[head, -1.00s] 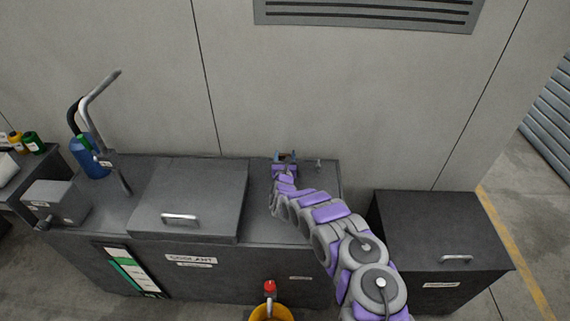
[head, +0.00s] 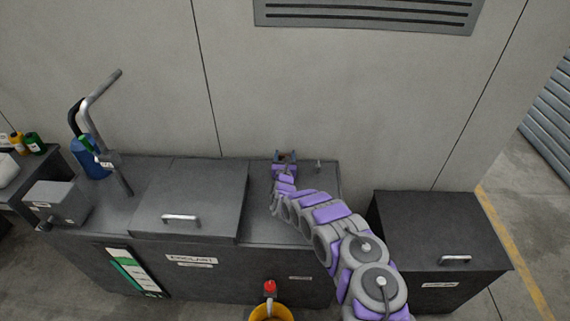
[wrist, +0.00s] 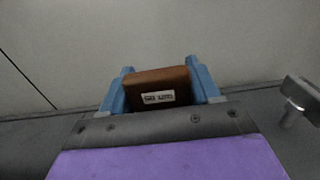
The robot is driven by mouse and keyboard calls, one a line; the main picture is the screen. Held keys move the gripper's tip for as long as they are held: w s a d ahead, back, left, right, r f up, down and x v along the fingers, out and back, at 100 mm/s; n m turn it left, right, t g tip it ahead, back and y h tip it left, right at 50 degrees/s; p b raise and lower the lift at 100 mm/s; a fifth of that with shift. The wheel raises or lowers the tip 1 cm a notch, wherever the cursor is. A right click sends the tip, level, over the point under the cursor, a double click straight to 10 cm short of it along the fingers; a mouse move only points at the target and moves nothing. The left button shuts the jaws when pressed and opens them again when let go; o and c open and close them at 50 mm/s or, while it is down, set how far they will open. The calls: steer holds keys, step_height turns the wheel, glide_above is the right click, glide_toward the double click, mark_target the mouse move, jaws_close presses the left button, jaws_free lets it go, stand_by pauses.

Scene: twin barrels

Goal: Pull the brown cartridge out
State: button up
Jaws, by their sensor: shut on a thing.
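The brown cartridge (wrist: 160,82) is a small block with a pale label, seen in the wrist view between the two blue fingers of my gripper (wrist: 160,90). The fingers press on its left and right sides. Its lower part is hidden behind the dark edge of my gripper, so I cannot tell whether it sits in a socket or is clear of one. In the head view my gripper (head: 285,158) is at the back right of the dark cabinet top, near the wall, and the cartridge is too small to make out well.
A small metal fitting (head: 318,165) stands just right of my gripper; it also shows in the wrist view (wrist: 297,100). A lidded box section with a handle (head: 190,195) is to the left. A blue bottle (head: 93,160) and bent pipe stand far left. The wall (head: 290,100) is close behind.

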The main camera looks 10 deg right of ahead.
steer(key=shift+r+p, duration=0.45)
steer(key=shift+p, duration=0.25)
stand_by(0.4)
step_height(320, 180, up, 10)
steer(key=p, duration=1)
steer(key=shift+f+p, duration=0.2)
steer(key=shift+p, duration=0.2)
stand_by(0.6)
stand_by(0.4)
